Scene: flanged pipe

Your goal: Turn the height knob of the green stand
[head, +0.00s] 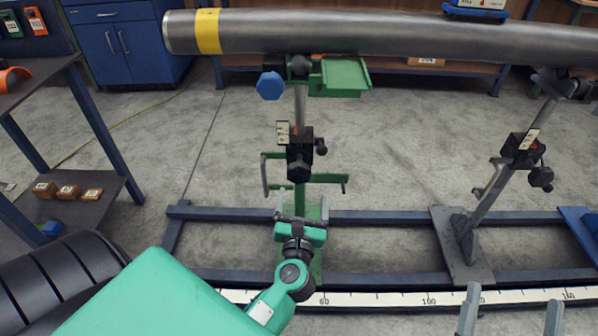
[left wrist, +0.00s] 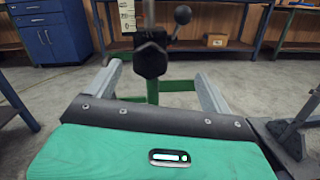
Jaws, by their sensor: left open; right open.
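The green stand (head: 345,78) stands under the pipe, with a grey post rising from a green base. A black clamp block on its post carries a black lobed knob (head: 299,171), probably the height knob, facing me, and a ball-ended lever (head: 321,149) at its right. The left wrist view shows the knob (left wrist: 151,59) ahead, between and beyond the fingertips. My left gripper (head: 303,205) is open and empty, in front of and below the knob, apart from it. My right gripper (head: 511,302) is open at the bottom right, far from the stand.
A steel pipe (head: 350,33) with a yellow band spans the top. A blue knob (head: 270,86) sits at the stand's head. A grey stand (head: 468,245) is at right. Blue rails (head: 375,217) and a scale (head: 400,299) run along the floor. A shelf (head: 110,205) stands at left.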

